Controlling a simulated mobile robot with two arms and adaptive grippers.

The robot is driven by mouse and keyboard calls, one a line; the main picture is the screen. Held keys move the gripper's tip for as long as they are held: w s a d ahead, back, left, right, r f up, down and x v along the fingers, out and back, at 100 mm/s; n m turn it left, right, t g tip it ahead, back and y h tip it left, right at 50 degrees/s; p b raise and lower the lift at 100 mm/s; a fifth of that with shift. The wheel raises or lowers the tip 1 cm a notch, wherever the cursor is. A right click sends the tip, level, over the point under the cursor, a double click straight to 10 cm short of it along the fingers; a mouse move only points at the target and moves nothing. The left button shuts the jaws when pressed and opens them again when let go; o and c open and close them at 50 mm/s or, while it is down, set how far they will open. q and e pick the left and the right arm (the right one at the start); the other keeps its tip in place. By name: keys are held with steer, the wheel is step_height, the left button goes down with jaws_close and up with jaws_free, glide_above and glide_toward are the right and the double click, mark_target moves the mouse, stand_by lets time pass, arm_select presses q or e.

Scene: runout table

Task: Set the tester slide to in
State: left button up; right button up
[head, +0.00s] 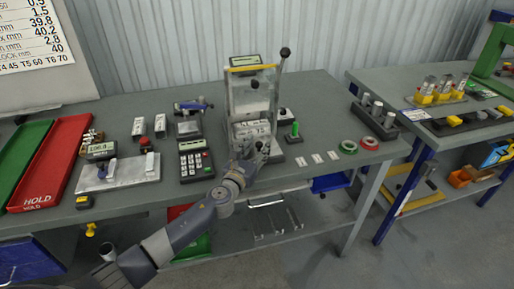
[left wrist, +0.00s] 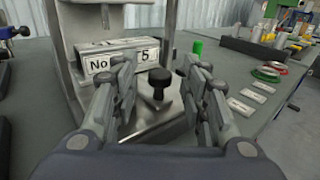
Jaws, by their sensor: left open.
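The tester (head: 252,95) stands near the middle of the bench, with a tall lever with a black ball at its right. In the left wrist view a metal slide plate (left wrist: 150,125) with a black knob (left wrist: 158,88) sits at the tester's front. A block marked "No 5" (left wrist: 120,60) lies behind the knob. My left gripper (head: 250,148) is open at the tester's front; in the left wrist view its fingers stand either side of the knob, with visible gaps. In the head view my gripper largely hides the knob and slide. My right gripper is not in view.
A green-topped post (head: 295,130) stands close to the tester's right. A keypad device (head: 195,158) sits to its left. White labels (head: 317,158) and tape rolls (head: 348,147) lie to the right. Red and green trays (head: 62,150) are far left.

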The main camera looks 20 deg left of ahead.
arm_select(q)
jaws_close()
steer(key=shift+w+a+b, duration=0.4)
steer(key=shift+w+a, duration=0.15)
steer(key=shift+w, duration=0.25)
steer(key=shift+w+a+b, duration=0.35)
steer(key=shift+w+a, duration=0.2)
steer(key=shift+w, duration=0.25)
steer(key=shift+a, duration=0.1)
steer(key=shift+r, duration=0.15)
steer(key=shift+c, duration=1.9)
jaws_free()
steer(key=o, duration=0.4)
steer(key=shift+w, duration=0.15)
